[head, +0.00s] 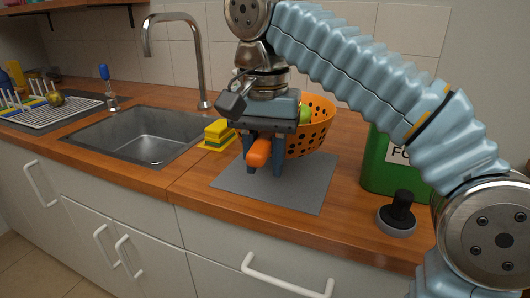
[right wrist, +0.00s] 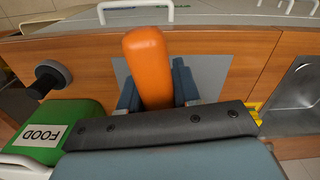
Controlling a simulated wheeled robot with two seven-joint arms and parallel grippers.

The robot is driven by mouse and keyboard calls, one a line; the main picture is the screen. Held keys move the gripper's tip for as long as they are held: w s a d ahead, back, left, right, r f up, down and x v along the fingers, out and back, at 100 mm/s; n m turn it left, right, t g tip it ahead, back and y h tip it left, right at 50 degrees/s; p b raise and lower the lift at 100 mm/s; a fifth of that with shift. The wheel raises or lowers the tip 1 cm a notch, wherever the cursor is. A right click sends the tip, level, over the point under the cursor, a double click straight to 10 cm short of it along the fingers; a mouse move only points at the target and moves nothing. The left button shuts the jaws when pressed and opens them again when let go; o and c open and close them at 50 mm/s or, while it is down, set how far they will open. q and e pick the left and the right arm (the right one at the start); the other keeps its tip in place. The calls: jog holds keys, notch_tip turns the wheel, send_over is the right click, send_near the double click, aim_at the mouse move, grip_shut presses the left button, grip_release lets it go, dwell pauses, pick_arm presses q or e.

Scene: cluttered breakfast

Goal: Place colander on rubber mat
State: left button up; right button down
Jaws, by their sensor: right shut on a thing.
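The orange colander (head: 318,128) has round holes and a thick orange handle. It is over the back part of the grey rubber mat (head: 292,195); I cannot tell whether it touches the mat. Something green (head: 305,115) shows inside it. My right gripper (head: 263,165) is shut on the colander's handle, with a finger on each side. In the right wrist view the handle (right wrist: 150,68) sticks out between the two blue fingers, above the mat (right wrist: 209,75). The bowl is hidden there by the gripper body. My left gripper is not in view.
A green food bin (head: 385,165) and a black-knobbed tool (head: 397,213) stand right of the mat. A yellow sponge (head: 217,133) lies left of it, beside the sink (head: 140,135) with its tall tap (head: 200,60). The counter's front edge runs close to the mat.

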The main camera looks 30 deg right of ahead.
aim_at(265, 212)
jog(key=shift+f+b, duration=1.65)
jog(key=shift+f, duration=1.4)
jog(key=shift+f+b, duration=0.35)
jog(key=shift+f, duration=0.2)
jog(key=shift+c, duration=0.8)
grip_release()
